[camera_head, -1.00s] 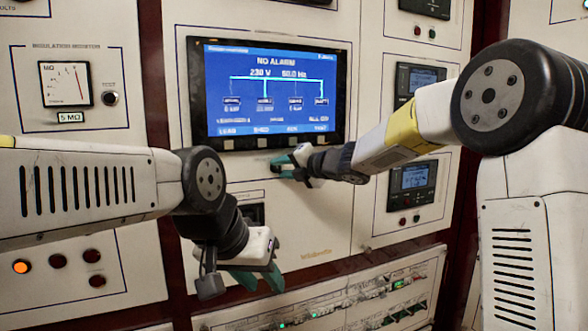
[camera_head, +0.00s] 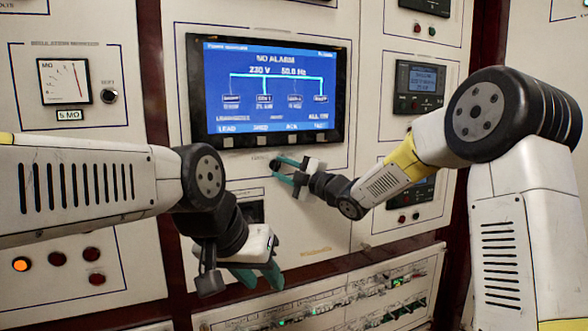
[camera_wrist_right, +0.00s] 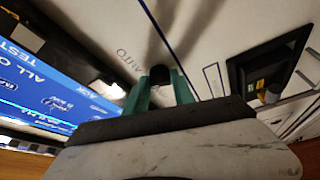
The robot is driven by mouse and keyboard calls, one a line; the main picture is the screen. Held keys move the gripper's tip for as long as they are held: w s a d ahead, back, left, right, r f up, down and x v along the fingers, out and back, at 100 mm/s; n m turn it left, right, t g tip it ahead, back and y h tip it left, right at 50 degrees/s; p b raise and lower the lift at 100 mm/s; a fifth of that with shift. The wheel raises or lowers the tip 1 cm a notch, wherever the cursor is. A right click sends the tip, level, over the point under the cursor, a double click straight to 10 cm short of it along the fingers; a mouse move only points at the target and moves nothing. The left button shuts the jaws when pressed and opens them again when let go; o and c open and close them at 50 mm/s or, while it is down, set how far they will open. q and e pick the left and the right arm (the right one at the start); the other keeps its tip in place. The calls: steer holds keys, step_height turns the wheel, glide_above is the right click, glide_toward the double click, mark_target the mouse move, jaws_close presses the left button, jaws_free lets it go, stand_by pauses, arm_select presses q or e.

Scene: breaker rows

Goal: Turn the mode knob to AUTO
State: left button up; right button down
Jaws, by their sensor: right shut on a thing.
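The mode knob (camera_wrist_right: 159,75) is a small dark knob on the cream panel, below the blue screen. In the right wrist view it sits between the teal fingertips of my right gripper (camera_wrist_right: 160,85), which is shut on it. In the head view my right gripper (camera_head: 284,171) reaches the panel just under the screen, with the knob mostly hidden by the fingers. My left gripper (camera_head: 257,276) hangs low at centre, fingers apart and empty, away from the knob.
The screen (camera_head: 264,90) reads NO ALARM, with a row of buttons along its lower edge. A recessed dark switch (camera_wrist_right: 268,80) is right of the knob in the wrist view. A lower breaker panel (camera_head: 330,300) and meters surround the area.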

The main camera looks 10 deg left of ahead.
steer(key=shift+f+m+t, duration=0.25)
steer(key=shift+m+t, duration=0.45)
steer(key=shift+m, duration=1.1)
steer(key=c, duration=1.1)
jaws_free()
steer(key=v, duration=0.7)
steer(key=shift+s+d+f, duration=0.2)
steer(key=shift+s, duration=0.05)
